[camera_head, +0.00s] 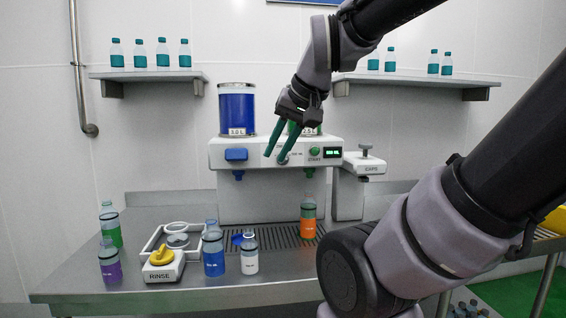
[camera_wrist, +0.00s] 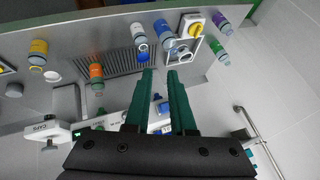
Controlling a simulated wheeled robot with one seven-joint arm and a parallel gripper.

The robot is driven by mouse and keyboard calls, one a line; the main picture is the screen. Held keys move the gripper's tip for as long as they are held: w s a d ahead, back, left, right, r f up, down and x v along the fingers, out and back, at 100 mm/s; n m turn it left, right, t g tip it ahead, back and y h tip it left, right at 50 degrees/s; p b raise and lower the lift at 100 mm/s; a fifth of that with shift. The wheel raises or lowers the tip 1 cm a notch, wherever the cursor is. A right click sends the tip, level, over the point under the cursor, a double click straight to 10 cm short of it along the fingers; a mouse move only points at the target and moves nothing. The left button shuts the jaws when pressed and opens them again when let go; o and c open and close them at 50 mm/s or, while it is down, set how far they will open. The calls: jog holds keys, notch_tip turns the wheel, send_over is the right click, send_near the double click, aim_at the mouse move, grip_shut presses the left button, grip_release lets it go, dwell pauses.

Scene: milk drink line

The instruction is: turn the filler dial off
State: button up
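The filler machine (camera_head: 263,188) stands at the back of the steel counter in the head view. Its dial (camera_head: 284,158) is a grey round part on the front panel, partly hidden behind my green fingers. My gripper (camera_head: 274,158) is in front of the panel with its fingers pointing down; it also shows in the wrist view (camera_wrist: 160,72). The fingers are apart with nothing held between them. I cannot tell whether they touch the dial, nor which way it points. A green START button (camera_head: 314,152) and a lit display (camera_head: 332,153) are to its right.
A blue lever (camera_head: 236,154) is left on the panel, and an orange bottle (camera_head: 308,222) stands below the right nozzle. Blue (camera_head: 213,255), white (camera_head: 249,258), purple (camera_head: 109,265) and green (camera_head: 111,232) bottles and the yellow RINSE knob (camera_head: 161,256) are in front. A CAPS unit (camera_head: 364,165) is right.

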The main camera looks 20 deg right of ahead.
jog(key=o, duration=0.8)
jog(key=f+m, duration=0.1)
jog(key=a+f+m+g, duration=0.1)
jog(key=shift+w+a+f+y, duration=0.15)
jog(key=shift+a+f+y, duration=0.15)
jog(key=shift+c, duration=0.2)
jog(key=w+a+f+m+g+y, duration=0.2)
jog(key=a+f+m+g+y, duration=0.35)
jog(key=a+m, duration=0.35)
jog(key=w+r+m+t+y, duration=0.2)
jog(key=w+m+t+y, duration=0.2)
jog(key=w+m+y, duration=0.8)
jog(key=w+d+m+t+h, duration=0.5)
jog(key=w+d+m+t, duration=0.45)
jog(key=m, duration=0.85)
jog(key=w+d+f+m+t+h, duration=0.2)
jog(key=d+f+m+t+h, duration=0.2)
jog(key=d+m+h, duration=0.6)
jog(key=w+d+f+m+t+h, duration=0.1)
jog(key=d+f+m+t+h, duration=0.35)
jog(key=d+m+h, duration=0.4)
jog(key=w+r+m+y, duration=0.1)
jog(key=w+r+m, duration=0.2)
jog(key=w, duration=0.7)
jog(key=shift+d+r+g+y, duration=0.15)
jog(key=shift+d+g+y, duration=0.2)
jog(key=shift+d, duration=0.1)
